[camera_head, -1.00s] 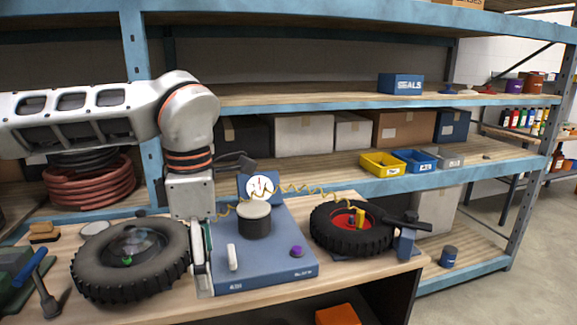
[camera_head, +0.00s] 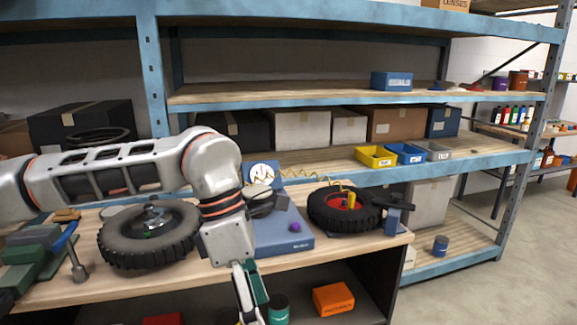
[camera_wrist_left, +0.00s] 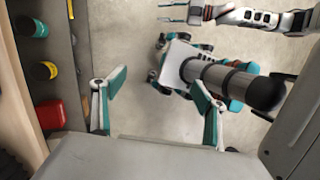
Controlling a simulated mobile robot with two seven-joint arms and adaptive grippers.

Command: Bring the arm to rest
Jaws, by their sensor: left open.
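My left arm comes in from the left in the head view and bends down at the front edge of the workbench (camera_head: 330,256). Its gripper (camera_head: 252,290) points down in front of the bench. In the left wrist view the left gripper (camera_wrist_left: 157,105) is open, with its two fingers wide apart and nothing between them but floor and part of my own body. My right gripper (camera_wrist_left: 178,13) shows small at the top of the left wrist view, with its fingers apart.
On the bench are a large tyre (camera_head: 150,240), a smaller tyre with a red hub (camera_head: 335,210), a blue device (camera_head: 290,241) and a hammer (camera_head: 75,262). An orange box (camera_head: 333,299) and a teal can (camera_head: 278,309) sit on the shelf below. The floor in front is open.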

